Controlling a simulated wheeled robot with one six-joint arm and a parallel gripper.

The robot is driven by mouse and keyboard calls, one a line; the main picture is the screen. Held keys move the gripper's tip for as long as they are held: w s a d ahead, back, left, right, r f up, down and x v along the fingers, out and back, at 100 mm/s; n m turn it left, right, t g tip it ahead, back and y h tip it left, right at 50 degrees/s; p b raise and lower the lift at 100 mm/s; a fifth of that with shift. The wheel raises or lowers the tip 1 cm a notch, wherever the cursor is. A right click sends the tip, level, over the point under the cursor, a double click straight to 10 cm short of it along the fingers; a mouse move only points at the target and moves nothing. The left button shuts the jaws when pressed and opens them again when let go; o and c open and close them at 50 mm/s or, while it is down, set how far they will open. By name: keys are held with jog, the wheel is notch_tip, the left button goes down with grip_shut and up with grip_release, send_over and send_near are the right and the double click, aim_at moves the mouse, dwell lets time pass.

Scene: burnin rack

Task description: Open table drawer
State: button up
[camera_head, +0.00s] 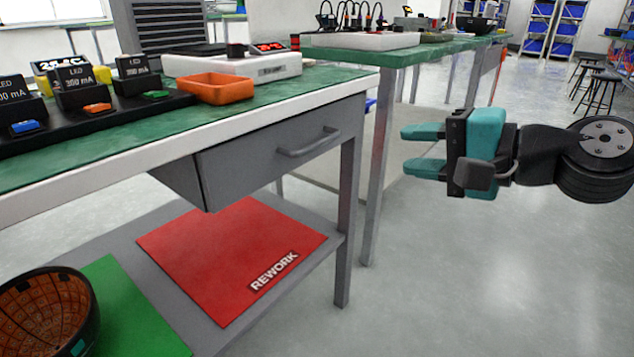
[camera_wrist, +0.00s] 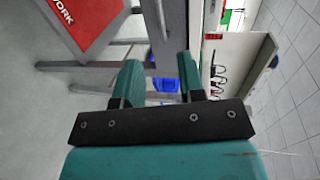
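The table drawer (camera_head: 270,153) is a grey box under the green-topped table. Its front carries a grey bar handle (camera_head: 309,142), and it looks closed or nearly so. My gripper (camera_head: 422,146) is to the right of the drawer, apart from it, with its two teal fingers pointing left. The fingers are spread, with nothing between them. In the wrist view the open gripper (camera_wrist: 160,80) also shows empty, and I cannot make out the handle there.
The table's right front leg (camera_head: 346,215) stands below the drawer. A red REWORK mat (camera_head: 225,250) lies on the lower shelf. An orange tray (camera_head: 215,88) sits on the tabletop. A second green bench (camera_head: 400,55) stands behind.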

jog(key=p, duration=1.2)
send_near(319, 145)
jog(key=p+x, duration=0.1)
jog(key=x, duration=0.9)
jog(key=shift+w+a+p, duration=0.15)
jog(key=shift+a+p, duration=0.1)
jog(key=shift+p, duration=0.15)
grip_shut()
